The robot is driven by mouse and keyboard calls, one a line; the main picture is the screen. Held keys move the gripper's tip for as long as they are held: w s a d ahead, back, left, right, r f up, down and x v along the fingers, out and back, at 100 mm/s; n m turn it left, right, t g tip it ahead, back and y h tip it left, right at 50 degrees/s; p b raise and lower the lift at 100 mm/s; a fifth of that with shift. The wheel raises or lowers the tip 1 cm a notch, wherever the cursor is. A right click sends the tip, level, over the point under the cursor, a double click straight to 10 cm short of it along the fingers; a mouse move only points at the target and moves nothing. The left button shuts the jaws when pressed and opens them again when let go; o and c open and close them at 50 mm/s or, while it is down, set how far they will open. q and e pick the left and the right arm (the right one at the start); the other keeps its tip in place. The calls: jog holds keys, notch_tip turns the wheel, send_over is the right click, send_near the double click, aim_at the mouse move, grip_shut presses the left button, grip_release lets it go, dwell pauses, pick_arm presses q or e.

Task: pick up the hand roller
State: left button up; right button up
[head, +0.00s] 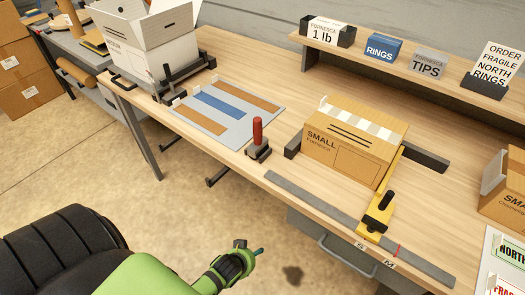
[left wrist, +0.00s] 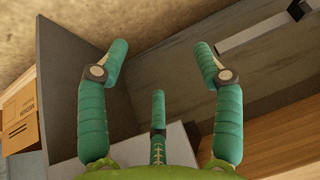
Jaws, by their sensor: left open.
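A tool with an upright red handle (head: 257,131), which looks like the hand roller, stands in a small dark holder (head: 258,153) at the front edge of the wooden workbench (head: 225,160). Its roller end cannot be made out. My left gripper (head: 251,247) is in front of the bench, below and apart from the red handle. In the left wrist view its teal fingers (left wrist: 160,68) are spread, with nothing between them. The red handle does not show there. My right gripper is not in view.
A grey mat (head: 218,130) with coloured strips lies left of the handle. A small cardboard box (head: 345,155) stands to its right, near a yellow slider (head: 375,217) on a grey rail (head: 310,203). A drawer handle (head: 345,262) juts out below the bench edge.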

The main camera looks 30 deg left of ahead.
pick_arm(q)
jog(key=w+a+r+n+t+y, duration=0.1)
jog(key=w+a+r+t, duration=0.2)
jog(key=r, duration=0.6)
jog(key=w+a+r+n+t+y, duration=0.1)
jog(key=w+a+r, duration=0.1)
jog(key=w+r, duration=0.5)
jog(key=n+t+y, duration=0.1)
jog(key=t, duration=0.6)
send_near(258, 128)
jog(key=w, duration=0.1)
jog(key=w+a, duration=0.1)
jog(key=w+f, duration=0.1)
jog(key=w, duration=0.1)
jog(key=shift+a, duration=0.3)
jog(key=shift+w+r, duration=0.15)
jog(key=shift+w, duration=0.1)
jog(key=x, duration=0.1)
jog(key=p+x, duration=0.1)
jog(key=x, duration=0.3)
jog(key=shift+w+d+r+p, duration=0.3)
jog(key=shift+w+r+p, duration=0.05)
jog(key=shift+r+p, duration=0.05)
jog(key=shift+w+a+f, duration=0.1)
jog(key=shift+w, duration=0.4)
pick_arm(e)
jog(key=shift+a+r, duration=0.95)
